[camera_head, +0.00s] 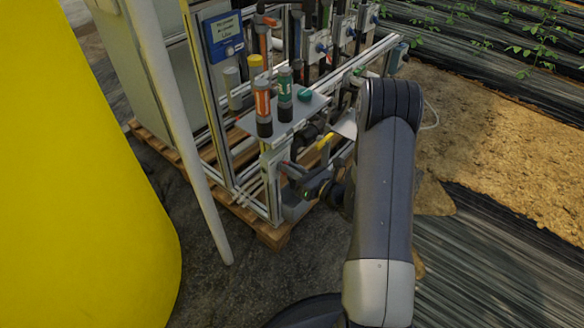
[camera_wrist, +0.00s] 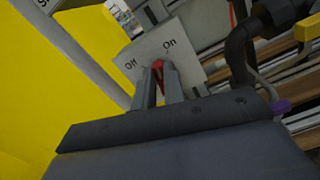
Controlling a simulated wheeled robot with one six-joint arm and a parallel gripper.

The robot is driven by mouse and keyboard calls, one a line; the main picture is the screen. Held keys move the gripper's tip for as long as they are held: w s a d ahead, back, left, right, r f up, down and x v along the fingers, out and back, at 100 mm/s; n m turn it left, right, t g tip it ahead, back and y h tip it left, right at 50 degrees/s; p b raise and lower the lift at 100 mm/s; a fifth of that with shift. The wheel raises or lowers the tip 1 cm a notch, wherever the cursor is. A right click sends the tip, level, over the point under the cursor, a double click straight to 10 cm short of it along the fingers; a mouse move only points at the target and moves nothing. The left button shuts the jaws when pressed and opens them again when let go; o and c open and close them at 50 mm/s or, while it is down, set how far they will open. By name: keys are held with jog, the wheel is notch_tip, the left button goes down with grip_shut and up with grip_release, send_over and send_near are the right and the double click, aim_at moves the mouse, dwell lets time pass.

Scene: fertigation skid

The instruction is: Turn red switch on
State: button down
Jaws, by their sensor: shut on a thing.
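The red switch (camera_wrist: 158,66) shows in the wrist view as a small red lever on a light grey plate (camera_wrist: 181,48) marked "Off" at left and "On" at right. My gripper (camera_wrist: 160,72) is shut on the lever, one finger on each side of it. The lever sits between the two labels; its exact setting is hard to tell because the fingers cover part of it. In the head view my gripper (camera_head: 288,170) is at the lower front corner of the skid frame, and the switch cannot be made out clearly there.
The skid's metal frame (camera_head: 272,185) stands on a wooden pallet (camera_head: 272,236). Orange-labelled (camera_head: 263,102) and green-labelled (camera_head: 285,92) bottles stand on a shelf above my gripper. A yellow tank (camera_head: 80,170) and a pale pole (camera_head: 190,150) are at left. Dark pipe (camera_wrist: 240,50) runs beside the plate.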

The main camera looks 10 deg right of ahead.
jog(key=shift+w+d+f+m+p, duration=0.1)
jog(key=shift+m+p, duration=0.6)
jog(key=shift+m, duration=0.8)
jog(key=shift+w+d+f+m+p, duration=0.1)
jog(key=shift+m+p, duration=0.55)
jog(key=shift+m, duration=0.85)
jog(key=c, duration=1.5)
grip_release()
jog(key=p+v, duration=0.2)
jog(key=v, duration=0.9)
jog(key=shift+a, duration=0.1)
